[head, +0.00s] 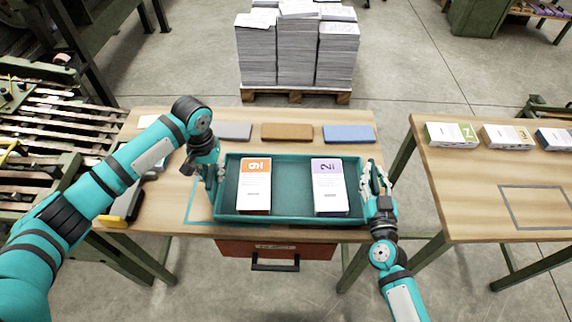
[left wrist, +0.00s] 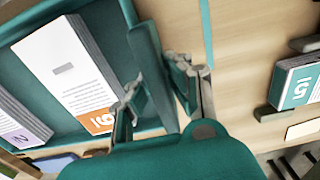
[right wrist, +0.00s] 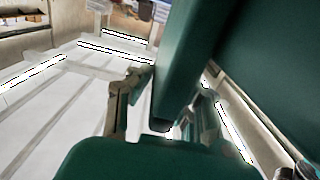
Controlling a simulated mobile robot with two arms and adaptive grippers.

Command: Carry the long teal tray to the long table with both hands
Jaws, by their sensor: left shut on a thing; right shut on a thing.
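The long teal tray (head: 285,188) is at the front of the near wooden table (head: 155,228), its front wall close to the table edge. I cannot tell whether it rests on the table or is slightly raised. It holds an orange-labelled stack (head: 254,190) and a lilac-labelled stack (head: 329,190), apart from each other. My left gripper (head: 214,184) is shut on the tray's left end wall, which shows between its fingers in the left wrist view (left wrist: 150,75). My right gripper (head: 374,184) is shut on the right end wall, seen in the right wrist view (right wrist: 184,65).
Grey (head: 235,131), brown (head: 287,133) and blue (head: 348,134) flat pieces lie behind the tray. A second wooden table (head: 465,190) stands to the right across a floor gap, with labelled stacks (head: 452,135) at its back and a grey outline. A paper-loaded pallet (head: 296,95) stands behind.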

